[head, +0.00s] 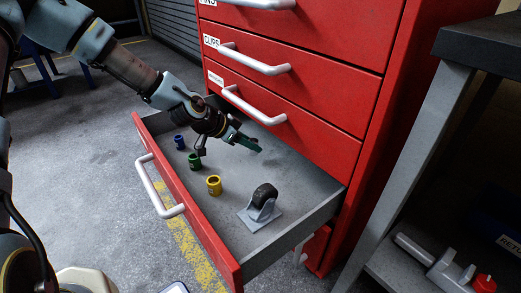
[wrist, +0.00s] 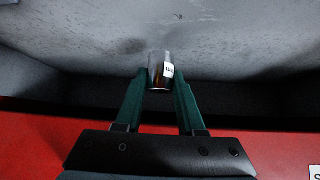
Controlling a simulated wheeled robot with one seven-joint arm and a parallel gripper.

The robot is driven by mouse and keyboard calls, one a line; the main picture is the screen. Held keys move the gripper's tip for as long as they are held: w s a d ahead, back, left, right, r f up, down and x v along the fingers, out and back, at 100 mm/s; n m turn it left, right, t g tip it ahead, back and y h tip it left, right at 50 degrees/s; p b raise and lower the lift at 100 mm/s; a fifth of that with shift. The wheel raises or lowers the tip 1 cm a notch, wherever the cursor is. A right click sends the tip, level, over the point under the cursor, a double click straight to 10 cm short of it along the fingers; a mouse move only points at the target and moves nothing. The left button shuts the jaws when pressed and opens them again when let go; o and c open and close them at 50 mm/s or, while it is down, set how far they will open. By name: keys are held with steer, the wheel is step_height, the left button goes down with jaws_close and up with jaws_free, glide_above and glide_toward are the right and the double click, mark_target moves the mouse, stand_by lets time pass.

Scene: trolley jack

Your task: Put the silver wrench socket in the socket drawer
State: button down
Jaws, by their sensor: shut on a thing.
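The silver wrench socket (wrist: 157,66) is between the green fingertips of my gripper (wrist: 160,84) in the wrist view, with a small white label on its side. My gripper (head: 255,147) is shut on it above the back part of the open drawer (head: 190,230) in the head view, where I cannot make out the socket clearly. The open drawer is grey inside with a red front. It holds a blue socket (head: 179,142), a green socket (head: 194,161) and a yellow socket (head: 214,186) in a row along its front. No label shows on this drawer.
A caster wheel (head: 264,198) on a metal bracket stands in the right part of the drawer. The red cabinet (head: 310,110) with closed drawers rises behind my gripper. A grey bench (head: 425,130) stands at right. The drawer's middle floor is bare.

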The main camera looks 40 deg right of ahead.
mark_target(261, 157)
steer(key=shift+d+r+b+x, duration=0.15)
steer(key=shift+b+x, duration=0.1)
steer(key=shift+x, duration=0.85)
steer(key=shift+d+r+b+x, duration=0.15)
steer(key=shift+b+x, duration=0.05)
steer(key=shift+x, duration=0.9)
steer(key=shift+f, duration=0.15)
steer(key=c, duration=0.5)
jaws_free()
